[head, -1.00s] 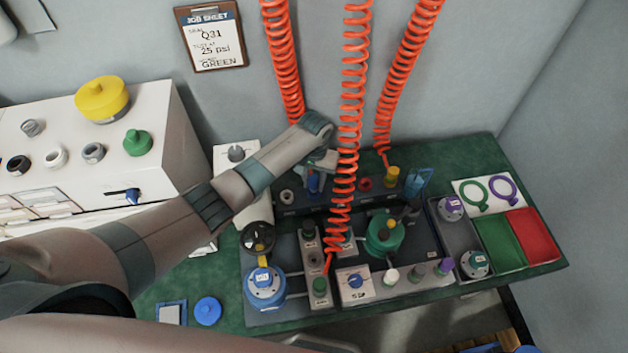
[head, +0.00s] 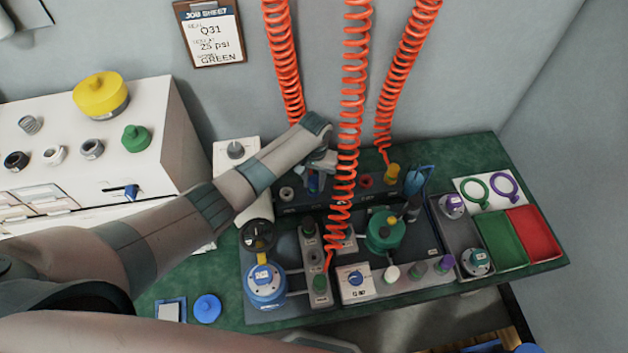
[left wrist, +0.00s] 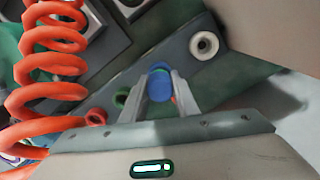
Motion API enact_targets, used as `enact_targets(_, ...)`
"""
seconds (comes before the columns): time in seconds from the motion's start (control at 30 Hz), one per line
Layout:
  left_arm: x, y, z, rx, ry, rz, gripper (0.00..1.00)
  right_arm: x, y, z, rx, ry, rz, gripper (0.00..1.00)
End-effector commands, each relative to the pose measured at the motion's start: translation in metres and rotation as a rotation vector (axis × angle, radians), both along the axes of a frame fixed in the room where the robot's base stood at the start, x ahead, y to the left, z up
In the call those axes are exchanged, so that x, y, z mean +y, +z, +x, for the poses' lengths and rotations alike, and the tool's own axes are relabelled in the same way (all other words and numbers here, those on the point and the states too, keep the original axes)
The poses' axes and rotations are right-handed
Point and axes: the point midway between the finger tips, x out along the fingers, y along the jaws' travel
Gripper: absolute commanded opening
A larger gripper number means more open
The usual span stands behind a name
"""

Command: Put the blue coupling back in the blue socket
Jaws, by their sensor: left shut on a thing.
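My left gripper (head: 315,184) is over the dark rack (head: 290,210) at the back of the bench. It is shut on the blue coupling (left wrist: 160,84), which sits between the two fingers in the left wrist view. In the head view only a little blue shows at the fingers. The coupling is over the rack's row, between a white ring socket (left wrist: 204,45) and a green socket (left wrist: 121,97). The blue socket is hidden below the coupling, and I cannot tell whether the coupling is seated in it. My right gripper is out of view.
Orange coiled hoses hang down; the middle one (head: 350,120) passes just right of my left gripper. A red socket (head: 366,182) and yellow coupling (head: 392,173) are farther right on the rack. A test rig with a blue-topped pot (head: 265,285) stands in front.

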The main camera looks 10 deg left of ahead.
Motion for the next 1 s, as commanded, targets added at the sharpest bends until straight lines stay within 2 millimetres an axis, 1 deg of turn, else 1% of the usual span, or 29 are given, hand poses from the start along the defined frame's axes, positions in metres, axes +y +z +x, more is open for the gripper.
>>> enact_targets(0.07,0.000,-0.002,0.000,0.000,0.000,0.000,0.03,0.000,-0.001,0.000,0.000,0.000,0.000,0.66)
enact_targets(0.1,0.000,-0.002,0.000,0.000,0.000,0.000,0.32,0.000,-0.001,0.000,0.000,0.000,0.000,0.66)
enact_targets(0.17,0.000,-0.001,0.000,0.000,0.000,0.000,0.46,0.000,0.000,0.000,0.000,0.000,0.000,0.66)
enact_targets(0.2,0.000,-0.001,0.000,0.000,0.000,0.000,0.49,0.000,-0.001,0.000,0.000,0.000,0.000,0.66)
enact_targets(0.5,0.000,-0.001,0.000,0.000,0.000,0.000,0.49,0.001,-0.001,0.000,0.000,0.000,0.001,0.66)
enact_targets(0.67,0.000,0.004,0.000,0.000,0.000,0.000,0.49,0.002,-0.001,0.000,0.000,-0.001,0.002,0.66)
enact_targets(0.87,-0.001,0.024,0.000,-0.002,0.000,-0.001,0.49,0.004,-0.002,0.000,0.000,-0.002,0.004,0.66)
enact_targets(1.0,0.000,0.048,0.001,-0.003,-0.001,-0.001,0.49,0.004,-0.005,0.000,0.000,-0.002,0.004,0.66)
